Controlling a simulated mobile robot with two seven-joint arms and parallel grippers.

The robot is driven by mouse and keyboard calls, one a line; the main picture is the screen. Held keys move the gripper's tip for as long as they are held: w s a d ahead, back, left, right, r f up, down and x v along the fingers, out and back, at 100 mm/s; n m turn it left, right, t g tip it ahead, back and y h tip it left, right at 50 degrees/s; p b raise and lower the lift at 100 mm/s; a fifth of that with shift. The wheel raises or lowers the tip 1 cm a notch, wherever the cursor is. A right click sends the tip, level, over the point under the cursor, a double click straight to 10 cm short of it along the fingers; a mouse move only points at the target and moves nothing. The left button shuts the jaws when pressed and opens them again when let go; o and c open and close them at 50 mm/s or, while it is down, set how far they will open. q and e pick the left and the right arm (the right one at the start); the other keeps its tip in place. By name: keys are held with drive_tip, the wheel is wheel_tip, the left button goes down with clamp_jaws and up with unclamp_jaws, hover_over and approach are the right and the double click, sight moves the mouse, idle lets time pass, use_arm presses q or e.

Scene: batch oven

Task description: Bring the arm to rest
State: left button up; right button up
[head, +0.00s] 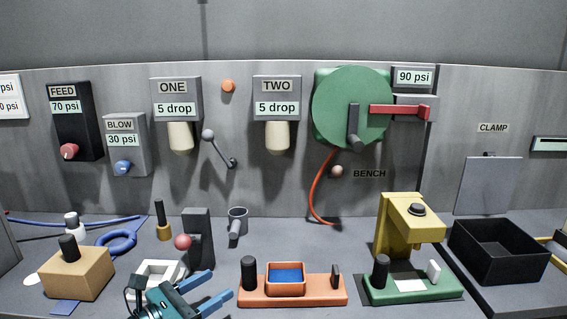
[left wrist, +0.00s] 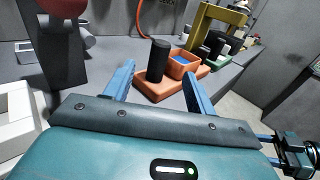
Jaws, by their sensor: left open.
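My left gripper (head: 221,283) is low in the head view, over the front of the bench. Its two blue fingers are apart with nothing between them. In the left wrist view the open fingers (left wrist: 158,72) point toward an orange base (head: 292,291) with a black knob (head: 248,273) and a blue-filled orange tray (head: 286,279). The fingers look short of it. A teal part with blue bars at the right edge of the left wrist view looks like my right gripper (left wrist: 270,148); its jaw state is unclear.
A white frame (head: 160,273) and a dark stand with a red ball (head: 183,242) are close to my left gripper. A tan block (head: 77,275) is left. A green-and-yellow press (head: 410,228) and black bin (head: 500,252) are right. Dispensers and a green wheel (head: 345,100) are on the back wall.

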use_arm(q)
drive_tip(key=s+d+f+m+g+y, duration=0.35)
drive_tip(key=s+f+m+g, duration=0.25)
drive_tip(key=s+f+m, duration=0.8)
drive_tip(key=s+a+f+m+g+y, duration=0.1)
drive_tip(key=s+a+m+g+y, duration=0.1)
drive_tip(key=s+a+m+y, duration=0.4)
drive_tip(key=s+a+m+g+y, duration=0.1)
drive_tip(key=s+a+m+y, duration=0.25)
drive_tip(key=s+m, duration=0.55)
drive_tip(key=w+d+f+m+t+h+p, duration=0.1)
drive_tip(key=w+d+f+t+h+p, duration=0.1)
drive_tip(key=w+d+t, duration=0.4)
wheel_tip(320, 180, down, 2)
drive_tip(key=shift+w+f+t+h, duration=0.25)
drive_tip(key=shift+w+t+h, duration=0.05)
drive_tip(key=shift+h, duration=0.6)
use_arm(e)
drive_tip(key=s+d, duration=0.1)
drive_tip(key=s+d+m+h, duration=0.1)
drive_tip(key=shift+s+f+g, duration=0.3)
drive_tip(key=shift+f, duration=0.1)
